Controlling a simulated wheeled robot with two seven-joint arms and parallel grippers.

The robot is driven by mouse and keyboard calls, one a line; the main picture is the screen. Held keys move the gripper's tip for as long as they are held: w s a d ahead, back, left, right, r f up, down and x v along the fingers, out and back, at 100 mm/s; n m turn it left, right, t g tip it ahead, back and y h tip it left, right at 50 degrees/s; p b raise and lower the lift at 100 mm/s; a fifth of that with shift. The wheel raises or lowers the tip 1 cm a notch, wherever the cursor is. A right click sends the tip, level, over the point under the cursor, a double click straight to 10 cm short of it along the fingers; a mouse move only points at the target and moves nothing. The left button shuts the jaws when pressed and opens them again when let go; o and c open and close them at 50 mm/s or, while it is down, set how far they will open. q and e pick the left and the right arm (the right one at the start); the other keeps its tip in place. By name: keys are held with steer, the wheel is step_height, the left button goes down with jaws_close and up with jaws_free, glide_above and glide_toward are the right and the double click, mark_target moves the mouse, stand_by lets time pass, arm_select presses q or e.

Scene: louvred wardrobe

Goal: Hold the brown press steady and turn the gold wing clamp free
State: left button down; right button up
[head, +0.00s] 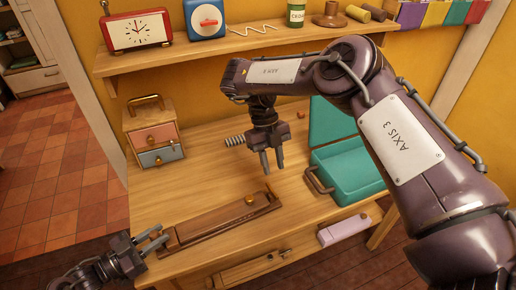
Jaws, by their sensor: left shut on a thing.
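The brown press (212,223) is a long, flat wooden piece lying at a slant near the front of the desk top. A small gold piece, apparently the gold wing clamp (249,200), sits near its right end; its wings are too small to make out. My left gripper (158,243) is at the lower left, shut on the press's left end. My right gripper (272,162) points down, its two fingers apart with nothing between them. It is behind the press and clear of the clamp.
A teal open case (345,170) with a handle stands at the desk's right. A small drawer box (153,138) stands at the back left. A coil (234,141) lies beside my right gripper. A shelf (225,55) with a red clock (137,31) runs above the desk.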

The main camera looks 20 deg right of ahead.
arm_select(q)
steer(key=c, duration=1.1)
jaws_free()
steer(key=shift+f, duration=0.1)
steer(key=shift+a, duration=0.1)
